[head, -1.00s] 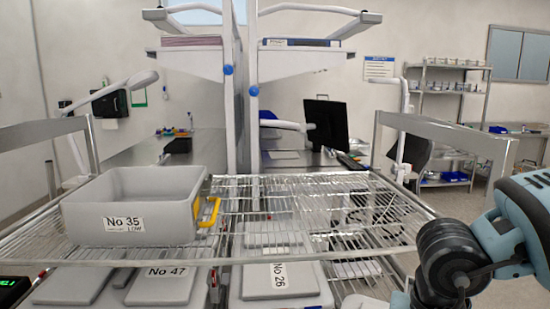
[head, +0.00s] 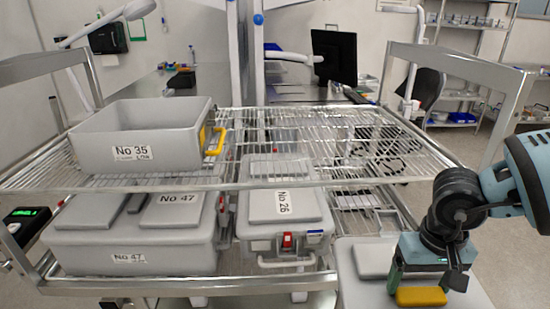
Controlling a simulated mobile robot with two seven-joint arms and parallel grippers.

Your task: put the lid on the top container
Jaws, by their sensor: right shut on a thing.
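The top container (head: 136,148), an open grey bin labelled No 35 with a yellow handle on its right side, stands without a cover on the upper wire shelf at the left. My right gripper (head: 426,279) is low at the right, beside the rack and pointing down. It is shut on the lid (head: 356,290), a flat grey panel with raised pads and a yellow latch piece between the fingers. The lid's lower part is cut off by the picture edge, and the grip itself is partly hidden. My left gripper is not in view.
Closed grey containers labelled No 47 (head: 130,243) and No 26 (head: 282,232) sit on the lower level. The upper wire shelf (head: 330,160) is bare right of the top container.

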